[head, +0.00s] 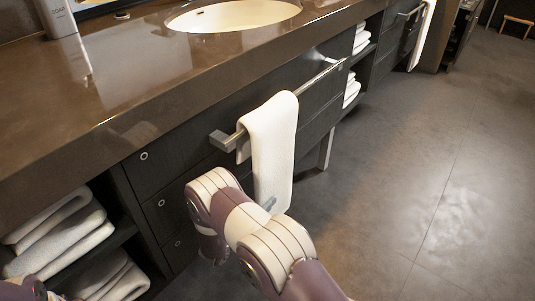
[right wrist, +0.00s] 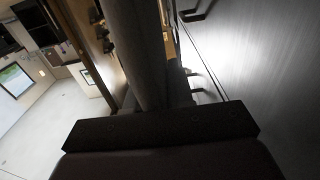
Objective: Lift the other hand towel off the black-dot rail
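A white hand towel (head: 272,140) hangs folded over the near metal rail (head: 313,80) on the vanity front. Another white towel (head: 423,38) hangs from a farther rail at the top right. I see no black dot on either rail. My right arm reaches up from the bottom. In the right wrist view a grey, shadowed upright shape (right wrist: 138,55), probably the towel, stands just beyond my dark gripper body. The fingertips do not show clearly.
The brown counter (head: 130,85) holds a soap bottle (head: 59,18) and a sink (head: 232,15). Dark drawers (head: 160,180) lie below. Rolled or folded towels (head: 60,235) fill the open shelves at left. The floor (head: 430,170) at right is clear.

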